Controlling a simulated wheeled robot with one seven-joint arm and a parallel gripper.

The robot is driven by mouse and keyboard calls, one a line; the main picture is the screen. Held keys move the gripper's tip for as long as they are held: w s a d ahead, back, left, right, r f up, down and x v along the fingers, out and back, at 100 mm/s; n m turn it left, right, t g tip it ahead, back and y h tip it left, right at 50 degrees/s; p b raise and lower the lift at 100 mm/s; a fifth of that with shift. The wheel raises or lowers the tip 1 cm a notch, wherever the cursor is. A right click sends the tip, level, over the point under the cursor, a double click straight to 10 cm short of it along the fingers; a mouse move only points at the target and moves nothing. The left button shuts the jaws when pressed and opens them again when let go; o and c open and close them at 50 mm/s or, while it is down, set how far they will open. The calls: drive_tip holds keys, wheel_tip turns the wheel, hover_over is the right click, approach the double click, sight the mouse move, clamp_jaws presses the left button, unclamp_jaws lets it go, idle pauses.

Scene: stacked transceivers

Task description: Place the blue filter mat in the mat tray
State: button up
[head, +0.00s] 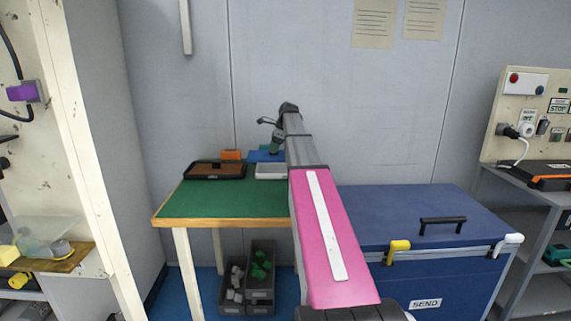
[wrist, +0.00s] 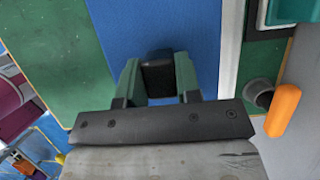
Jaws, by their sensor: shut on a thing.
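The blue filter mat (head: 257,156) shows in part at the back of the green-topped table. In the wrist view a wide blue sheet (wrist: 185,30), which looks like the mat, lies beneath my gripper (wrist: 158,80). My gripper also shows in the head view (head: 275,146). Its green fingers are shut on a black block (wrist: 157,72) that stands over the blue sheet and looks like its grip. A pale tray (head: 270,172) and a dark-rimmed tray with a brown inside (head: 215,164) stand on the table. I cannot tell which is the mat tray.
An orange block (head: 231,154) stands behind the dark tray. The front of the green tabletop (head: 220,200) is clear. An orange handle (wrist: 283,110) shows in the wrist view.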

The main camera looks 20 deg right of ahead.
drive_tip(key=d+f, duration=0.1)
drive_tip(key=d, duration=0.1)
drive_tip(key=w+d+f, duration=0.1)
drive_tip(key=d, duration=0.1)
drive_tip(key=w+d+f, duration=0.1)
drive_tip(key=d+f, duration=0.1)
drive_tip(key=shift+d, duration=0.1)
drive_tip(key=shift+s+f, duration=0.1)
drive_tip(key=shift+f, duration=1.85)
drive_tip(key=shift+f, duration=0.1)
drive_tip(key=o, duration=1)
drive_tip(key=v, duration=1.2)
